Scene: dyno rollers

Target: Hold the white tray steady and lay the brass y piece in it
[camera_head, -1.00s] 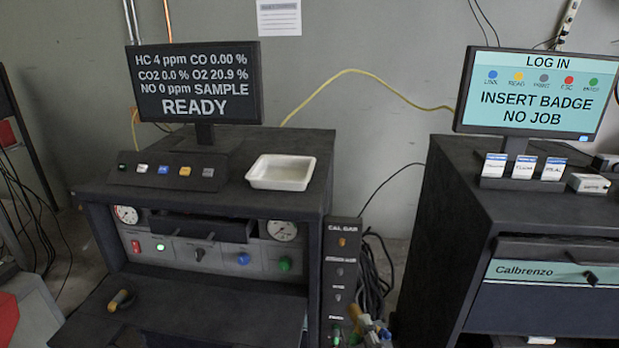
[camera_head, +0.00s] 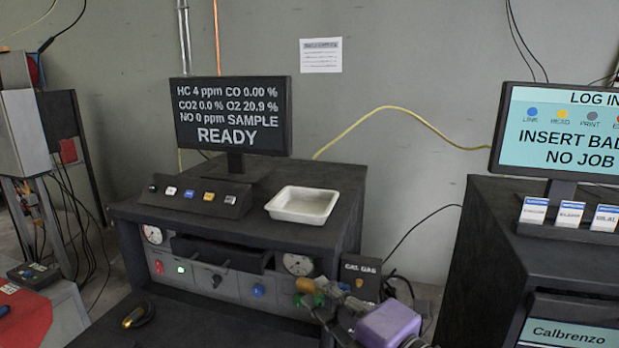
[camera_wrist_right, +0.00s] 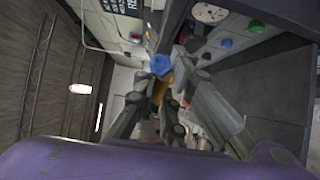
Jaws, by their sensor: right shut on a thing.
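The white tray (camera_head: 302,205) lies flat and looks empty on the black cabinet top, right of the READY monitor. The brass y piece (camera_head: 305,285) is in my right gripper (camera_head: 322,300), in front of the cabinet's right front and lower than the tray in the picture. In the right wrist view, brass (camera_wrist_right: 159,92) and a blue end (camera_wrist_right: 160,65) show between the fingers of the right gripper (camera_wrist_right: 160,100), which is shut on the piece. The fingers hide part of it. My left gripper is not in view, and nothing touches the tray.
The READY monitor (camera_head: 233,115) and a button box (camera_head: 195,195) stand left of the tray. The cabinet's front edge lies between gripper and tray. A dark handle with a yellowish end (camera_head: 137,316) lies on the lower shelf. A second cabinet (camera_head: 480,240) stands at right.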

